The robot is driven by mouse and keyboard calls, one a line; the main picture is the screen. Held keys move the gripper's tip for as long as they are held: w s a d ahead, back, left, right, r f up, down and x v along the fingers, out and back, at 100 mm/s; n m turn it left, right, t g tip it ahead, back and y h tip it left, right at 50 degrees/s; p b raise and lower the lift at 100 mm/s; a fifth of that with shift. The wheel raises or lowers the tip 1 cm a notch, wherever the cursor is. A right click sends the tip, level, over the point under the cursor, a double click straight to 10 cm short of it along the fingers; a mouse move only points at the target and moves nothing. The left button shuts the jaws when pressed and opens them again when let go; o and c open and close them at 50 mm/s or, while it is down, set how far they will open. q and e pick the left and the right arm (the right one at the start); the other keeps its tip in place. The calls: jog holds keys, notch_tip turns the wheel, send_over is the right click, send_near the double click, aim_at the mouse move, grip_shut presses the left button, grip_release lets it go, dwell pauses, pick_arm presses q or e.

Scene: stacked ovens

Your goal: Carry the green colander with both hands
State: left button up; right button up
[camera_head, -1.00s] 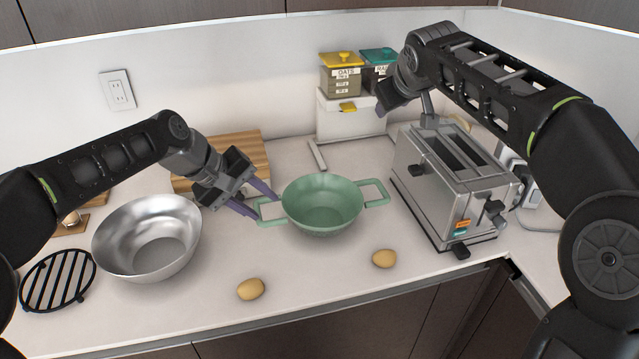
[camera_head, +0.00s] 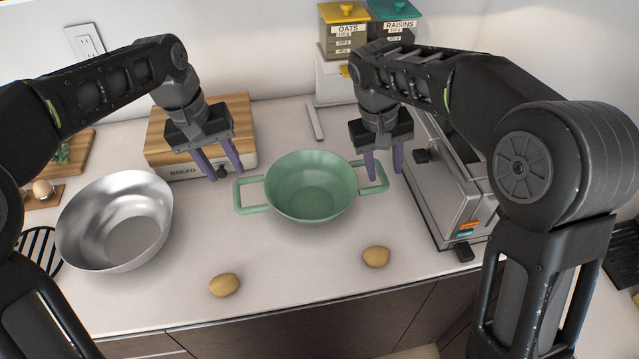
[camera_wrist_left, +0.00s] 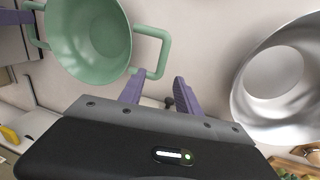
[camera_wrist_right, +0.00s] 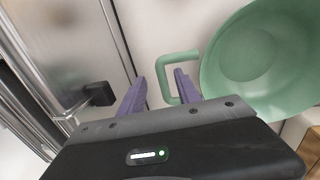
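The green colander (camera_head: 310,190) stands upright on the counter, with a loop handle on each side. My left gripper (camera_head: 218,178) is open and empty, above and behind-left of the left handle (camera_head: 250,196). In the left wrist view that handle (camera_wrist_left: 166,50) lies beyond the fingertips, nearer the left finger. My right gripper (camera_head: 384,178) is open at the right handle (camera_head: 381,181). In the right wrist view the outer bar of that handle (camera_wrist_right: 161,80) shows between the two fingers; I cannot tell whether they reach down around it.
Two potatoes (camera_head: 224,285) (camera_head: 376,257) lie in front. A bread box (camera_head: 165,160) is behind my left gripper. The counter directly before the colander is clear.

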aim_at(235, 188)
jog(key=shift+s+a+r, duration=0.1)
jog(key=shift+s+a, duration=0.05)
jog(key=shift+f, duration=0.3)
pick_arm(q)
jog(key=f, duration=0.2)
jog(key=d+f, duration=0.1)
jog(key=f, duration=0.4)
jog(key=shift+d+f, duration=0.2)
jog(key=shift+f, duration=0.1)
pick_arm(e)
jog(key=f, duration=0.2)
jog(key=d+f, duration=0.1)
jog(key=f, duration=0.4)
jog(key=shift+w+d+f, duration=0.1)
jog(key=shift+w+d, duration=0.1)
jog(key=shift+d, duration=0.1)
pick_arm(q)
jog(key=shift+c, duration=0.4)
pick_arm(e)
jog(key=shift+c, duration=0.4)
pick_arm(q)
grip_shut()
pick_arm(e)
grip_shut()
